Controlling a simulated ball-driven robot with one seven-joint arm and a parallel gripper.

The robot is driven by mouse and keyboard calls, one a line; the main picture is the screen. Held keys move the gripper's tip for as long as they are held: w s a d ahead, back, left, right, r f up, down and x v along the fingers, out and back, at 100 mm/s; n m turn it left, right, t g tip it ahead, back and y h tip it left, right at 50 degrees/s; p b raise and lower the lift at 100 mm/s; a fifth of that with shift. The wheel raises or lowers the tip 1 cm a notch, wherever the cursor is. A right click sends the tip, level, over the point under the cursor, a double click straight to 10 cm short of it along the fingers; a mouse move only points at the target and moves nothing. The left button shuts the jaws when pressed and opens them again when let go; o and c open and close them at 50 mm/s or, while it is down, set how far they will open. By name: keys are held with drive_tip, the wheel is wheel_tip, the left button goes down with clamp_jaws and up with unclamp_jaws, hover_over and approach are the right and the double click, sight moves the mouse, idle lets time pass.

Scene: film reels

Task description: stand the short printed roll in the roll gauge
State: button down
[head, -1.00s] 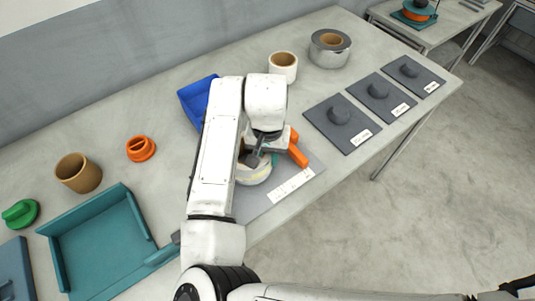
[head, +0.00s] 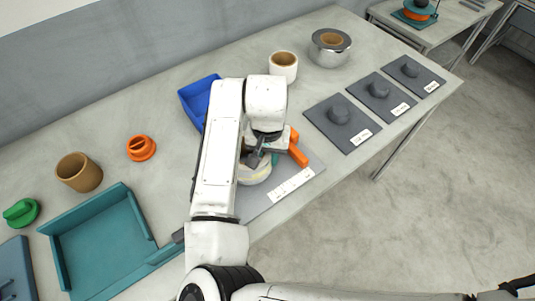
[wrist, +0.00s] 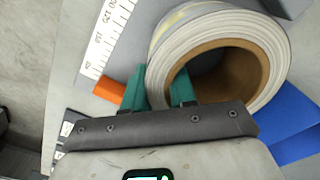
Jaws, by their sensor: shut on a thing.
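My gripper (head: 263,153) is shut on the wall of a pale roll (head: 254,177) with a brown core. In the wrist view, one teal finger of my gripper (wrist: 158,88) is inside the core and the other is outside the roll (wrist: 222,30). The roll is over or on the grey plate of the gauge (head: 262,203), which has a white scale strip (head: 291,185). The scale also shows in the wrist view (wrist: 108,38), beside the roll. An orange piece (head: 298,152) is close to my fingers. My arm hides much of the plate; I cannot tell whether the roll touches it.
A blue tray (head: 186,95) is behind my arm. A white roll (head: 283,72) and silver roll (head: 328,58) stand at the back. Labelled dark plates (head: 343,137) lie right. A teal tray (head: 70,238), brown tube (head: 80,178), orange spool (head: 141,149) and green piece (head: 20,213) are left.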

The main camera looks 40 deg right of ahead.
drive_tip(key=shift+f, duration=0.45)
drive_tip(key=c, duration=1.2)
unclamp_jaws()
wheel_tip(320, 180, up, 8)
drive_tip(key=p, duration=0.7)
drive_tip(key=shift+r, duration=1.5)
